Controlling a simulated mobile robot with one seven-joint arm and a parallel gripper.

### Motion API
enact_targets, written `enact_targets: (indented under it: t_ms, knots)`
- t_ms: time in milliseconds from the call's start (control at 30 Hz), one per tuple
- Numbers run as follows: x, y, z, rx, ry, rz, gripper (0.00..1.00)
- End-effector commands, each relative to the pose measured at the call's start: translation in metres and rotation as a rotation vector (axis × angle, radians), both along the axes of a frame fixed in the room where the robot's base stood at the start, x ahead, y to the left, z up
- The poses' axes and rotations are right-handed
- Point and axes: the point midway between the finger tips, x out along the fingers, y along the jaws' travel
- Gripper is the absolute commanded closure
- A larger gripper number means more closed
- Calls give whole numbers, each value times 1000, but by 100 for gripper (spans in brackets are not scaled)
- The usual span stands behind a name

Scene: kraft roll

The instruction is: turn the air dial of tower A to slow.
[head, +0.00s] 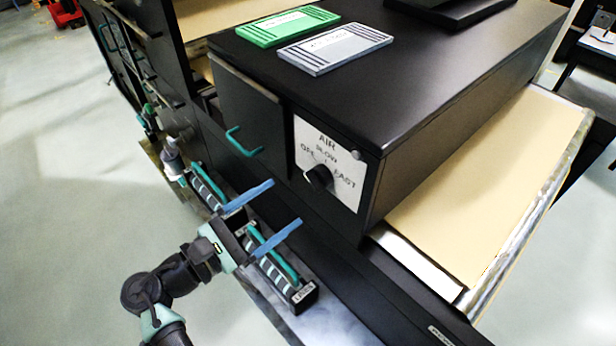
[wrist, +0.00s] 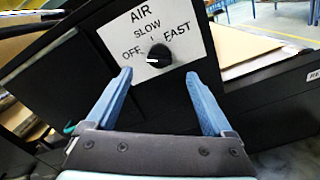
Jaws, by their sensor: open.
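The air dial (head: 319,177) is a round black knob on a white plate (head: 335,143) marked AIR, OFF, SLOW and FAST. The plate is on the front of a black housing (head: 400,95). In the wrist view the dial (wrist: 158,57) shows a white mark on its left side, toward OFF. My gripper (head: 286,201) is open and empty in front of the plate, apart from the dial. In the wrist view its blue fingers (wrist: 158,73) stand to either side, with the dial between and beyond them. I cannot read a tower letter.
A green card (head: 287,27) and a grey card (head: 335,48) lie on the housing top. A teal handle (head: 241,143) juts out left of the plate. Holders with teal handles (head: 275,258) lie below my gripper. Brown paper (head: 490,180) runs out at right.

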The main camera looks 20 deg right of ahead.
Motion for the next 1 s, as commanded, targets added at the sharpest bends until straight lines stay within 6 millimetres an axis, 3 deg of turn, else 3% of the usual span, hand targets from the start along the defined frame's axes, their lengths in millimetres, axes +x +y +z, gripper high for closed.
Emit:
enact_targets:
  t_ms: [100, 333, 500, 800, 1000]
  knots:
    - [9, -26, 4, 1, 0, -5, 14]
    - [22, -61, 2, 1, -1, -3, 14]
    - [26, -73, 1, 2, -2, -2, 14]
    - [27, -74, 1, 2, -3, 1, 14]
    - [27, -74, 1, 2, -3, 1, 48]
